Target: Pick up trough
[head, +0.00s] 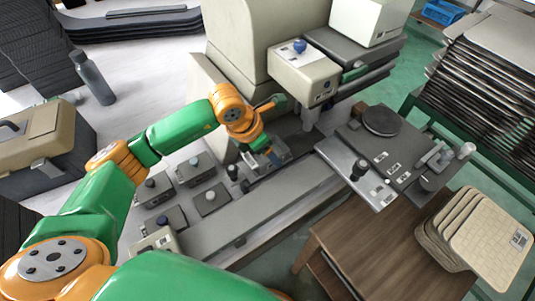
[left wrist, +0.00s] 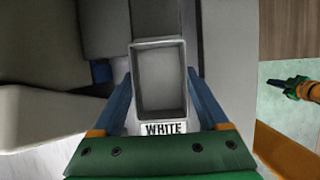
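The trough (left wrist: 160,82) is a small grey open-topped box with a white label reading "WHITE" at its near end. In the left wrist view it lies between the two blue fingers of my left gripper (left wrist: 160,75), one along each long side. The fingers are very close to its walls; I cannot tell whether they press on it. The trough looks empty. In the head view my left gripper (head: 271,156) points down at the grey trough (head: 283,157) on the machine's bed, partly hiding it.
A large beige machine body (head: 270,45) stands close behind my left gripper. Several small grey blocks with knobs (head: 212,198) lie to the left. A dark plate with a round disc (head: 382,120) and a brown wooden table (head: 375,245) are to the right.

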